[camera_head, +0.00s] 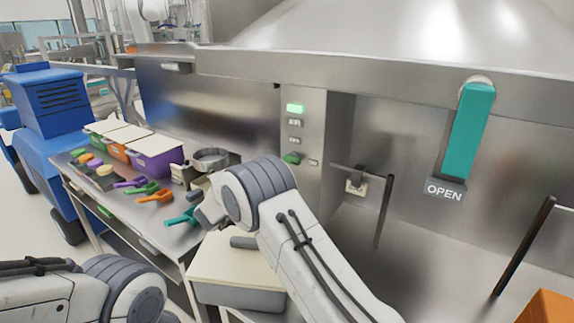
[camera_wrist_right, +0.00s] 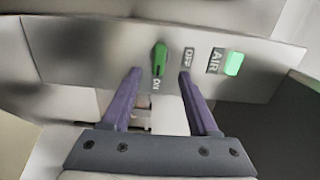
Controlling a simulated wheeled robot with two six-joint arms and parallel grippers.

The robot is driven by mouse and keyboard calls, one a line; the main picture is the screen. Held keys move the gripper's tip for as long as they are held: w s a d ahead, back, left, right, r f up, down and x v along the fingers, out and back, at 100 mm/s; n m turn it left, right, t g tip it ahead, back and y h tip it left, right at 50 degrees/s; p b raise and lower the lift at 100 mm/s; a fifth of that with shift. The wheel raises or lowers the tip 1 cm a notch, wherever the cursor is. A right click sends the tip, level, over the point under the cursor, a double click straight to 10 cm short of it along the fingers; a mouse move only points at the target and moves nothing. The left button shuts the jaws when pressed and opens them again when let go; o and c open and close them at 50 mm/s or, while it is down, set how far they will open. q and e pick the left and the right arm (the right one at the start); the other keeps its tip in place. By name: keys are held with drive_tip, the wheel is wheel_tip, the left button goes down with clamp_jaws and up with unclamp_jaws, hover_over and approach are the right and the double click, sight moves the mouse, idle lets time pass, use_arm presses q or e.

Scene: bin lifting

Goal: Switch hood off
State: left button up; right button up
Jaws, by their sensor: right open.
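The hood's steel control panel (camera_head: 304,135) carries a green switch knob (camera_head: 291,158), an OFF label and a lit green AIR light (camera_head: 295,108). In the right wrist view the knob (camera_wrist_right: 159,58) lies lengthwise toward the ON label (camera_wrist_right: 155,85), with the OFF label (camera_wrist_right: 188,57) to its right and the AIR light (camera_wrist_right: 233,63) lit. My right gripper (camera_wrist_right: 160,72) is open, its purple fingers on either side of the knob. I cannot tell whether they touch it. In the head view the right gripper is not clearly seen past my arm. My left gripper is out of view.
A side table holds colored scoops (camera_head: 155,197) and a purple bin (camera_head: 157,157). A beige-lidded box (camera_head: 230,265) stands below my right arm. A teal handle (camera_head: 468,130) with an OPEN sign (camera_head: 444,190) is on the right. A blue machine (camera_head: 50,100) stands left.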

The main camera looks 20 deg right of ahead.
sight(293, 160)
drive_tip(key=s+p+x, duration=0.1)
drive_tip(key=p+x, duration=0.2)
drive_tip(key=x, duration=0.7)
drive_tip(key=shift+w+d+m+h, duration=0.3)
drive_tip(key=shift+d, duration=0.3)
drive_tip(key=shift+c, duration=0.3)
clamp_jaws()
